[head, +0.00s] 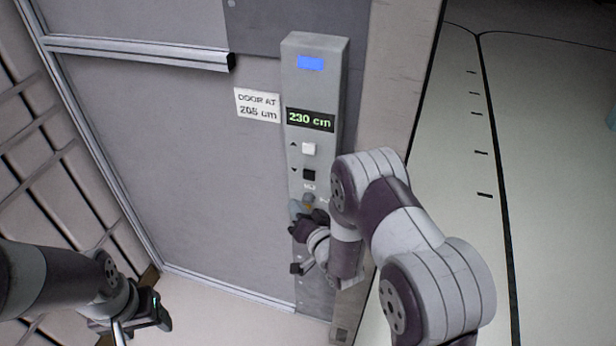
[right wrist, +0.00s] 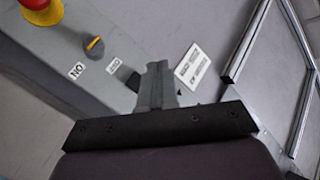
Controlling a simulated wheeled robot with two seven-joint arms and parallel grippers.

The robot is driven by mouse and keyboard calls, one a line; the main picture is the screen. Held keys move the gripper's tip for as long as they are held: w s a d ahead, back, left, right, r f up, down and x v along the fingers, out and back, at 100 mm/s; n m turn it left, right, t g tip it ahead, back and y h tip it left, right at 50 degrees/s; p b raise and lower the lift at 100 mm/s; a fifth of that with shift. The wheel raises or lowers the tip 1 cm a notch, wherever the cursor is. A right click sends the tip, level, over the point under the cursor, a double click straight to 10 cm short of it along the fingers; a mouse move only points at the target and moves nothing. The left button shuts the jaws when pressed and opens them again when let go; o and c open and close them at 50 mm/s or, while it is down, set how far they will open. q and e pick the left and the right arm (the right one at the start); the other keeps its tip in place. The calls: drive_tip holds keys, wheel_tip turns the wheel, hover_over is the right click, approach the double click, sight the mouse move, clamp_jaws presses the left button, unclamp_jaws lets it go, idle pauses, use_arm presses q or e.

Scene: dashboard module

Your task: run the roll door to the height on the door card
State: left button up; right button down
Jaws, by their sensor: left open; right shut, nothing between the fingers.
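A grey control box (head: 302,85) stands upright on the wall, with a blue light at its top. Its green display (head: 310,120) reads 230 cm. The door card (head: 257,105) beside it appears to read DOOR AT 205 cm; the last digit is blurred. Below the display are a white up button (head: 309,149) and a black down button (head: 309,174). A knob (right wrist: 94,46) with ON and partly legible labels sits lower. My right gripper (head: 300,211) is shut and empty before the box's lower part; its fingers show in the right wrist view (right wrist: 158,84). My left gripper (head: 152,318) is open, low at left, away from the box.
A red mushroom button (right wrist: 38,6) on a yellow base shows at the right wrist view's corner; my right arm covers that area in the head view. A metal rail (head: 140,52) crosses the wall at upper left. Open floor (head: 550,150) with a dark line lies at right.

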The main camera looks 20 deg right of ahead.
sight(309, 175)
drive_tip(key=w+d+b, duration=0.1)
drive_tip(key=w+d, duration=0.3)
drive_tip(key=w, duration=0.1)
drive_tip(key=shift+w, duration=0.35)
drive_tip(key=shift+f+b, duration=0.1)
drive_tip(key=shift+b, duration=0.25)
idle(1.5)
drive_tip(key=shift+w+d, duration=0.2)
drive_tip(key=shift+w, duration=0.15)
